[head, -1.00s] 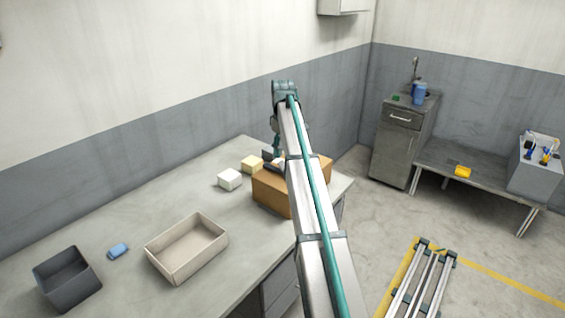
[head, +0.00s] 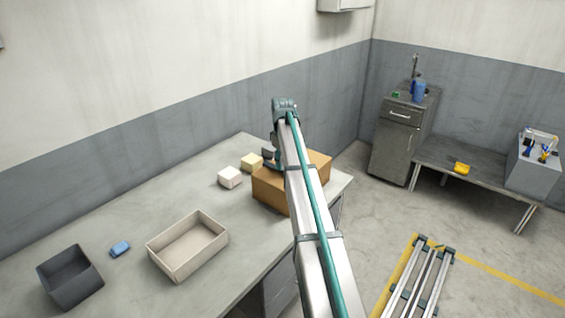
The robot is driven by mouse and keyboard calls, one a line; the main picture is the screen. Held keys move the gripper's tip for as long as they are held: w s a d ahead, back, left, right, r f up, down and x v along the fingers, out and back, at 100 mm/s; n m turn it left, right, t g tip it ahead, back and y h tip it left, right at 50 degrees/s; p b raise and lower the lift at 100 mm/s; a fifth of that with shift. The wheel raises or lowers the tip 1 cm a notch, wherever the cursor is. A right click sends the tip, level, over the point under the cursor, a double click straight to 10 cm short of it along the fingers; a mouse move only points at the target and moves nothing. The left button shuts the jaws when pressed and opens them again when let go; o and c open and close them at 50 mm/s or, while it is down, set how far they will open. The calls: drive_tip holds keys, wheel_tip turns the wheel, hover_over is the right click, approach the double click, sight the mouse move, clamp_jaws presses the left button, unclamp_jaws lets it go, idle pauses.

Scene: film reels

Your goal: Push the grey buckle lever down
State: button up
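My arm reaches from the bottom of the head view over the workbench to a brown box (head: 271,193) near the bench's right end. My gripper (head: 271,160) is small and dark at the box's back left, partly hidden by my arm. I cannot tell whether it touches the box or whether its fingers are open. I cannot make out a grey buckle lever; it may be hidden by my arm or too small to see.
A white block (head: 230,178) and a yellowish block (head: 252,162) sit left of the box. A beige tray (head: 160,262), a blue item (head: 120,249) and a dark bin (head: 50,285) stand further left on the workbench (head: 120,215). The bench between is clear.

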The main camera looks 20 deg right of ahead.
clamp_jaws()
drive_tip(key=shift+w, duration=0.1)
drive_tip(key=shift+w+a+g+h+p, duration=0.1)
drive_tip(key=shift+w+g+h+p, duration=0.25)
drive_tip(key=shift+g+p, duration=0.35)
drive_tip(key=shift+w+a+f+g+h+p, duration=0.15)
drive_tip(key=shift+g+h+p, duration=0.3)
drive_tip(key=shift+g+p, duration=0.4)
drive_tip(key=g+p, duration=0.1)
drive_tip(key=p, duration=0.2)
drive_tip(key=shift+w+g+h+p, duration=0.1)
drive_tip(key=shift+g+h+p, duration=0.2)
drive_tip(key=shift+g+h, duration=0.1)
drive_tip(key=shift+f+p, duration=0.15)
drive_tip(key=shift+p, duration=0.55)
drive_tip(key=shift+a+f+g+p, duration=0.1)
drive_tip(key=shift+f+g+p, duration=0.15)
drive_tip(key=shift+g+p, duration=0.1)
